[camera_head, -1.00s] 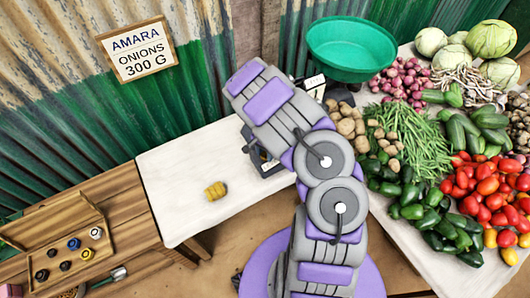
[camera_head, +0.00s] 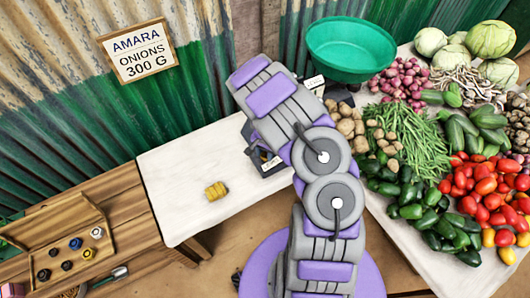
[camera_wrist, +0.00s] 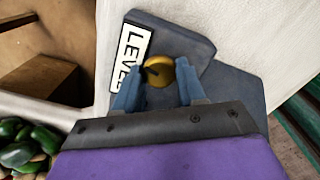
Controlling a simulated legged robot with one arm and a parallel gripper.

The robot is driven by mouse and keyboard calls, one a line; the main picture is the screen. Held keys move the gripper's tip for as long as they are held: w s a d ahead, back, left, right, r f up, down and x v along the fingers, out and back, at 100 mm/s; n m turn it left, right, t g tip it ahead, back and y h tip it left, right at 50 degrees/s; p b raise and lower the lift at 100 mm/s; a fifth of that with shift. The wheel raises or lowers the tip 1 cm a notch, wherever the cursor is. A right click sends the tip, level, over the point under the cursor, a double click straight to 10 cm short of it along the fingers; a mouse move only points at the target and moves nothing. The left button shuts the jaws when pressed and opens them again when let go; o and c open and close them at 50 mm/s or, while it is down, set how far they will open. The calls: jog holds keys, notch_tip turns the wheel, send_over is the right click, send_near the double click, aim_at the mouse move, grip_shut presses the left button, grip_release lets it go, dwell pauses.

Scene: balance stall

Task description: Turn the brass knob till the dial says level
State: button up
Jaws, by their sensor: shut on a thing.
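The brass knob (camera_wrist: 158,71) shows in the wrist view on the dark grey body of the scale (camera_wrist: 228,82). My gripper (camera_wrist: 157,92) is shut on the knob, with one blue-grey finger on each side of it. A white label reading "LEVE", its end hidden by a finger, is the level plate (camera_wrist: 132,55) just left of the knob. I cannot make out a dial reading. In the head view my arm covers most of the scale, and only a dark edge of it (camera_head: 262,155) shows on the white table. A green bowl (camera_head: 350,47) stands above and behind it.
A small brass-coloured weight (camera_head: 216,191) lies on the white table (camera_head: 180,160). A wooden tray (camera_head: 66,252) with several small weights is at lower left. Vegetables crowd the right table. A sign (camera_head: 138,50) reads "AMARA ONIONS 300 G".

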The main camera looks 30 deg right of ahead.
jog(key=o, duration=0.8)
notch_tip(320, 180, up, 17)
jog(key=shift+w+r+p, duration=0.1)
jog(key=shift+r+p, duration=0.05)
jog(key=shift+p, duration=0.95)
notch_tip(320, 180, up, 7)
jog(key=n, duration=0.1)
send_over(265, 155)
jog(key=s+a, duration=0.2)
jog(key=s, duration=0.2)
jog(key=s+a+r+n+g+b, duration=0.1)
jog(key=s+a+r+n, duration=0.2)
jog(key=s+a+r, duration=0.45)
jog(key=s+a+r+n, duration=0.2)
jog(key=s+r+n, duration=0.15)
jog(key=s, duration=0.65)
jog(key=s+n, duration=0.1)
jog(key=s, duration=0.2)
jog(key=s+a+r+n, duration=0.1)
jog(key=s, duration=0.3)
jog(key=s+a+n, duration=0.1)
jog(key=s, duration=0.3)
jog(key=shift+s+a+r+n+g, duration=0.15)
jog(key=shift+r+n+g, duration=0.1)
jog(key=shift+n+g, duration=0.15)
